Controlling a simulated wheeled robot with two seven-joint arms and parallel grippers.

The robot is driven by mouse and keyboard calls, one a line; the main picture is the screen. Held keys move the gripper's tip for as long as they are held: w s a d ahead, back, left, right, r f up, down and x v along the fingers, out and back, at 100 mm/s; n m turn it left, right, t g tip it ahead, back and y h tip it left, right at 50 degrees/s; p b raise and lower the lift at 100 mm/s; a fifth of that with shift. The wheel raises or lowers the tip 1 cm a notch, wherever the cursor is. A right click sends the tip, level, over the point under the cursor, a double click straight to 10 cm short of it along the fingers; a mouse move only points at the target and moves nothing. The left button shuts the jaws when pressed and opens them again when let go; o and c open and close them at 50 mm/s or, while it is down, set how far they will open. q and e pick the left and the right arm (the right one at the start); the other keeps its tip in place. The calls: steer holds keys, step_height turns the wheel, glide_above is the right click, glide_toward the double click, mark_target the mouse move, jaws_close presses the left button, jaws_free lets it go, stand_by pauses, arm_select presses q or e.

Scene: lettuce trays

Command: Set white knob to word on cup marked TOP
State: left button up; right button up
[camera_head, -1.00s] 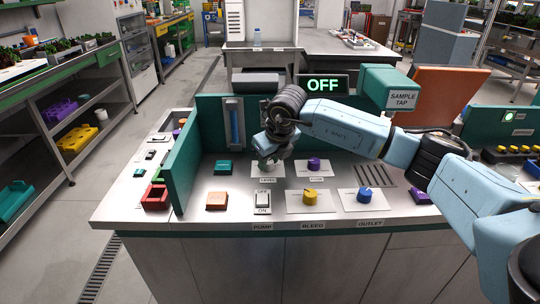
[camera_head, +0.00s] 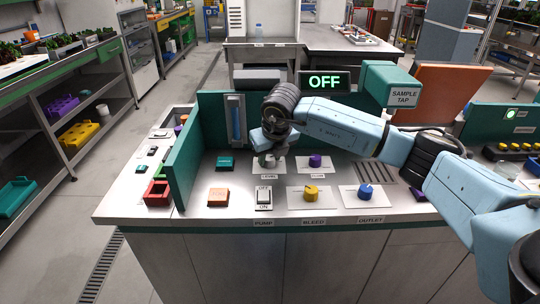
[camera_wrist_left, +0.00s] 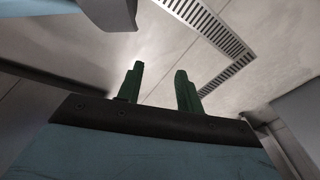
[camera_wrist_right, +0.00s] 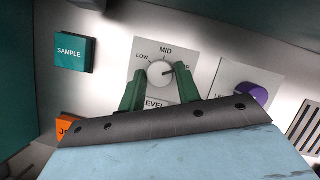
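The white knob (camera_wrist_right: 160,74) sits on a white plate marked LOW, MID and a word ending in P, partly covered by a finger. Its dark mark points right, toward that word. In the head view the knob (camera_head: 268,161) is below my right gripper (camera_head: 270,147). In the right wrist view the two green fingers of my right gripper (camera_wrist_right: 160,70) stand apart on either side of the knob; contact cannot be told. A small white cup (camera_head: 102,111) stands on the left shelf; its marking is unreadable. My left gripper (camera_wrist_left: 158,75) is open and empty above the floor.
A purple knob (camera_head: 315,160) is right of the white one. Yellow (camera_head: 311,192) and blue (camera_head: 365,191) knobs and a PUMP switch (camera_head: 264,196) are in front. A green upright panel (camera_head: 181,160) stands left. The display (camera_head: 324,82) reads OFF.

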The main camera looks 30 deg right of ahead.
steer(key=o, duration=0.3)
steer(key=shift+s+r, duration=0.1)
steer(key=shift+r, duration=0.2)
arm_select(q)
steer(key=s+f+p, duration=0.2)
steer(key=s+f, duration=0.1)
steer(key=s, duration=0.2)
steer(key=shift+s+a, duration=0.4)
steer(key=shift+a, duration=0.05)
arm_select(e)
steer(key=v, duration=1.2)
steer(key=shift+s+r, duration=0.15)
steer(key=shift+r, duration=0.2)
steer(key=shift+s+f, duration=0.1)
